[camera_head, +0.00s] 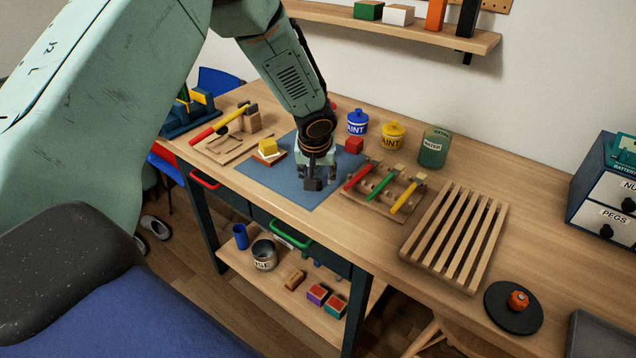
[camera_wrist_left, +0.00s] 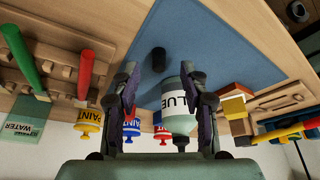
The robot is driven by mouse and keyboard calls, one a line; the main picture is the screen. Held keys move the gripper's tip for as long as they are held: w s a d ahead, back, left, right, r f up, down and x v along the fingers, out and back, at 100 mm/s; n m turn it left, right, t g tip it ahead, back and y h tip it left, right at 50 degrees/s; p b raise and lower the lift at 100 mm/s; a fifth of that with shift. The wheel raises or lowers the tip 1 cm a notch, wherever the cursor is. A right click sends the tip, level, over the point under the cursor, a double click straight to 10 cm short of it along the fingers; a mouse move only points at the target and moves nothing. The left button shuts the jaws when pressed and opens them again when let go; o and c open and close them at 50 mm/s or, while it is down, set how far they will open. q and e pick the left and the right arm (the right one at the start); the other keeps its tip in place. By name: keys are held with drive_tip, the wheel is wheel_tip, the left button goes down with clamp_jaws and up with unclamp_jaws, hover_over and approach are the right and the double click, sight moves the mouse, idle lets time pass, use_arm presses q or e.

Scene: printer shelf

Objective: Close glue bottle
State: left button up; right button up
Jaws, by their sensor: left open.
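My left gripper (camera_head: 317,172) reaches down over the blue mat (camera_head: 270,180) on the workbench, jaws apart. In the left wrist view, which is upside down, its fingers (camera_wrist_left: 160,92) frame a small black cap (camera_wrist_left: 159,60) on the mat, with nothing gripped. The glue bottle (camera_wrist_left: 179,108), pale green with a white label, stands beyond the cap, partly covered by the right-hand finger. Its narrow dark tip (camera_wrist_left: 181,142) points down in this view. In the head view, the gripper hides the bottle. My right gripper is not in view.
A wooden rack (camera_head: 400,205) of colored tools is right of the mat. A yellow block (camera_head: 268,147) is left. A slatted rack (camera_head: 457,235) lies farther right.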

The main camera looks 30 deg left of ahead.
use_arm(q)
drive_tip(key=shift+x, duration=0.8)
drive_tip(key=shift+w+f, duration=0.25)
drive_tip(key=shift+f, duration=0.05)
drive_tip(key=shift+s+d+r, duration=0.15)
drive_tip(key=shift+r, duration=0.05)
drive_tip(key=shift+a+f, duration=0.2)
drive_tip(key=shift+a, duration=0.05)
drive_tip(key=c, duration=0.3)
drive_tip(key=shift+d+r, duration=0.1)
drive_tip(key=shift+d, duration=0.05)
drive_tip(key=c, duration=0.3)
drive_tip(key=shift+c, duration=1.1)
